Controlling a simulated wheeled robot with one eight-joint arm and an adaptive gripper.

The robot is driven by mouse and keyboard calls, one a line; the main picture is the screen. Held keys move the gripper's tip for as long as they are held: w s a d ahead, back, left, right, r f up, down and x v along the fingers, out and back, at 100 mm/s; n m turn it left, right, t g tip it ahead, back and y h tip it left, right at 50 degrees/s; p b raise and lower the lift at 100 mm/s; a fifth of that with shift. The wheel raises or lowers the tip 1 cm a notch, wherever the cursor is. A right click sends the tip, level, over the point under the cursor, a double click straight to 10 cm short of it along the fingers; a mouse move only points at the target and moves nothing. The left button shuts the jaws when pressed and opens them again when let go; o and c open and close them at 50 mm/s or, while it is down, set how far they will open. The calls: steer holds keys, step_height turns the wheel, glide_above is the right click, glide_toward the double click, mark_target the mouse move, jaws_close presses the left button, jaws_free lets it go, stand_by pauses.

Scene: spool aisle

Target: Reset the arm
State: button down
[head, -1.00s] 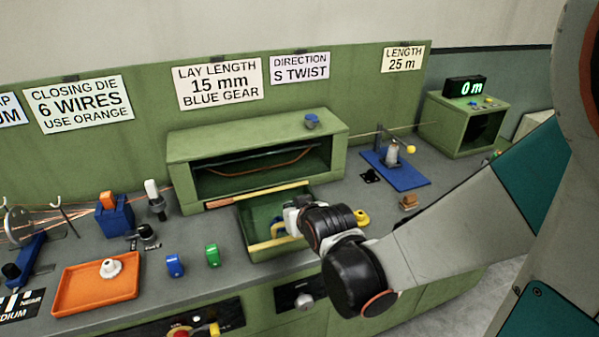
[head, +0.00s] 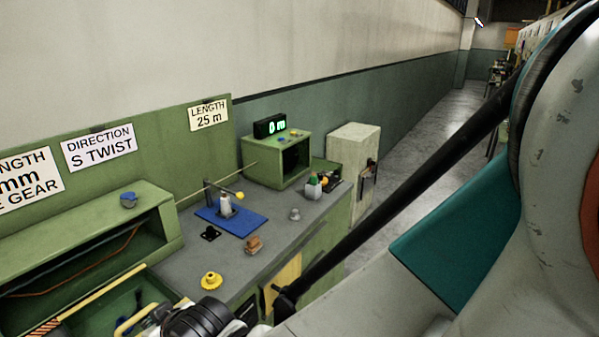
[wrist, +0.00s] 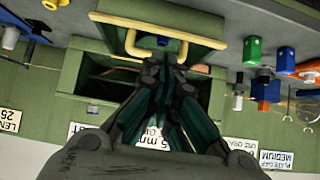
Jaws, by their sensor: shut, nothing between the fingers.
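My gripper (wrist: 163,68) is shut and empty in the wrist view. Its fingertips are close to the yellow handle (wrist: 150,54) of a green flap or drawer (wrist: 190,32) on the bench cabinet; I cannot tell whether they touch it. In the head view my gripper is at the bottom left edge, partly cut off, beside the yellow handle (head: 133,318). My arm reaches low across the bench front.
A yellow knobbed part (head: 211,281) lies on the bench near my gripper. A brown block (head: 253,245), a blue plate (head: 232,221) and a counter box (head: 277,163) stand farther back. Blue (wrist: 252,50) and green (wrist: 239,78) pieces show in the wrist view. Open aisle floor (head: 425,150) lies right.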

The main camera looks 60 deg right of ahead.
steer(key=s+r+g, duration=0.3)
steer(key=s+r, duration=0.5)
steer(key=shift+s+d+r, duration=0.15)
steer(key=shift+s, duration=0.15)
stand_by(1.7)
